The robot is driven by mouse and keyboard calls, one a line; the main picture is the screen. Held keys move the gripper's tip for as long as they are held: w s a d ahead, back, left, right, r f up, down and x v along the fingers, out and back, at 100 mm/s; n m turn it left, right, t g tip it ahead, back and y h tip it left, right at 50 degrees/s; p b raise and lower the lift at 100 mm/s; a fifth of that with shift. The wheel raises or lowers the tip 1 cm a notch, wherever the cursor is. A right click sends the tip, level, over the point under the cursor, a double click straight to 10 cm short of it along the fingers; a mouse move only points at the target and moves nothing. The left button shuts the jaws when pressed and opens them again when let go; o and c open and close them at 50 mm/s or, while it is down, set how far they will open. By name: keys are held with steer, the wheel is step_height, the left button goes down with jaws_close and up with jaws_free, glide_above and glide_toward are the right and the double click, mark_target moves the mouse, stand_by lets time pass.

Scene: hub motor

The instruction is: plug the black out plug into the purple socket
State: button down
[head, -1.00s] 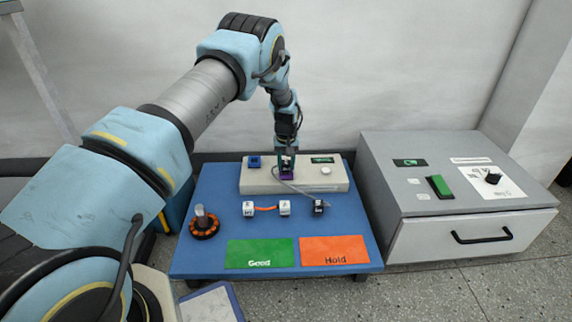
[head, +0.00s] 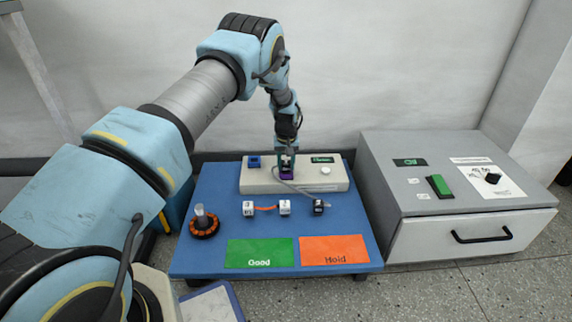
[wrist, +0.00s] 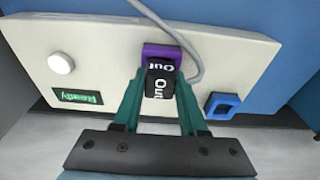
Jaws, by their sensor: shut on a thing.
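My gripper (wrist: 160,108) is shut on the black plug (wrist: 158,86), which has "Out" in white on it. The plug is at the purple socket (wrist: 176,52), also marked "Out", and they overlap in the wrist view. I cannot tell how deep the plug sits in it. In the head view my gripper (head: 287,157) points down over the purple socket (head: 288,174) and largely hides the plug. A grey cable (wrist: 178,30) passes close beside the socket.
The beige box (head: 255,180) also carries a blue socket (head: 254,161), a white button (head: 325,171) and a green display reading "Ready" (wrist: 77,96). Another black plug (head: 319,206), an orange-wired part (head: 266,208) and a copper coil (head: 204,224) lie on the blue board (head: 215,258).

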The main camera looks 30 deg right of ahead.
mark_target(286, 165)
steer(key=shift+c, duration=1.8)
jaws_free()
steer(key=r+p, duration=0.1)
steer(key=r, duration=0.2)
steer(key=s+r+p, duration=0.1)
steer(key=r, duration=0.3)
steer(key=r+p, duration=0.1)
steer(key=r, duration=0.2)
steer(key=shift+s+a+r+p, duration=0.25)
steer(key=shift+a+p, duration=0.05)
steer(key=shift+a, duration=0.05)
